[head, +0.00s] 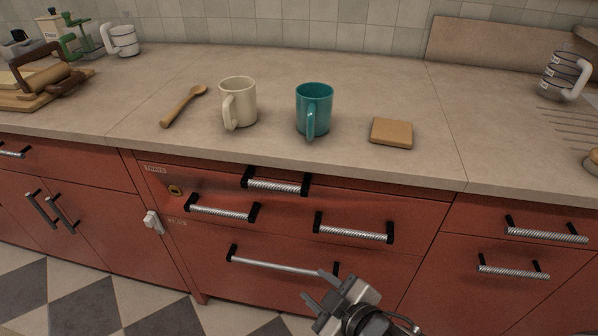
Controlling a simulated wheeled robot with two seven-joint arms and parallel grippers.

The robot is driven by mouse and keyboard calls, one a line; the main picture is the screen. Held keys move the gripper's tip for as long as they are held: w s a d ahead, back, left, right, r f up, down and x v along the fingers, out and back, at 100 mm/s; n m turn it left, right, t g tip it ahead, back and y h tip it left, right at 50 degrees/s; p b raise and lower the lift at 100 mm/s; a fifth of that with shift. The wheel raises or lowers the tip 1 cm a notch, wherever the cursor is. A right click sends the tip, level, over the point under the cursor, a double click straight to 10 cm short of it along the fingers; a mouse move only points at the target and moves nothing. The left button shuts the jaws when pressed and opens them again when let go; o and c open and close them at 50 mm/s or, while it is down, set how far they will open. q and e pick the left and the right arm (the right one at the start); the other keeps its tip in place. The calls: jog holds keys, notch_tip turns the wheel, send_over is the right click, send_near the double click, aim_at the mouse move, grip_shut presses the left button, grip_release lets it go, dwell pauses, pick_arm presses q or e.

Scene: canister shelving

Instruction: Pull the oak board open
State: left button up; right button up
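The red cabinet front (300,207) below the counter carries several metal bar handles on black mounts. The topmost handle (275,186) sits just under the counter edge. I cannot tell an oak board apart from the red fronts; nothing there stands visibly pulled out. Two handles sit below, a left one (222,212) and a right one (353,233), with a long lower handle (280,266) beneath. My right gripper (317,288) is at the bottom centre, fingers apart and empty, near the right end of the long lower handle; contact is unclear. My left gripper is not in view.
On the counter (300,155) are a wooden spoon (183,106), a cream mug (239,103), a teal mug (314,108) and a small wooden square (391,133). A white latch (153,222) juts out left of the drawers. More handles (545,230) are at the right.

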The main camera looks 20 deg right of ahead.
aim_at(277, 190)
jog(key=w+d+r+n+t+y+p, duration=0.15)
jog(key=w+r+n+t, duration=0.35)
jog(key=r+n, duration=0.6)
jog(key=shift+g+h, duration=0.25)
jog(key=shift+g, duration=0.35)
jog(key=x, duration=0.5)
jog(key=p+x, duration=0.1)
jog(key=x, duration=1)
jog(key=shift+d+f, duration=0.15)
jog(key=shift+d, duration=0.25)
grip_shut()
